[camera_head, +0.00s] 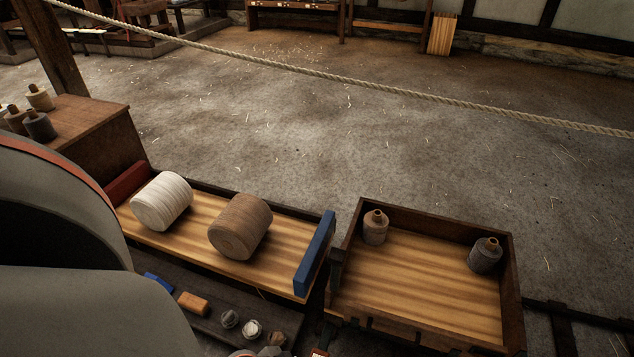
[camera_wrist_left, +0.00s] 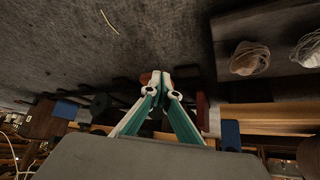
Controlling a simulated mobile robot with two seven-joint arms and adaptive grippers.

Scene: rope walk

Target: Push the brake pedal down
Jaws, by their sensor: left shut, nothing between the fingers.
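My left gripper (camera_wrist_left: 158,78) shows in the left wrist view, with its pale and green fingers closed together and nothing between them. A small reddish-brown piece (camera_wrist_left: 145,78) shows just behind the fingertips; I cannot tell what it is or whether the tips touch it. I cannot make out the brake pedal with certainty in either view. In the head view my large grey arm covers the lower left, and the left fingers are not seen there. My right gripper is in neither view.
A tray (camera_head: 285,283) with red and blue ends holds two spools (camera_head: 162,201) (camera_head: 240,226). Beside it, a wooden box (camera_head: 420,292) holds two small bobbins. A dark shelf (camera_head: 195,325) carries small items. A rope (camera_head: 350,82) crosses above open floor.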

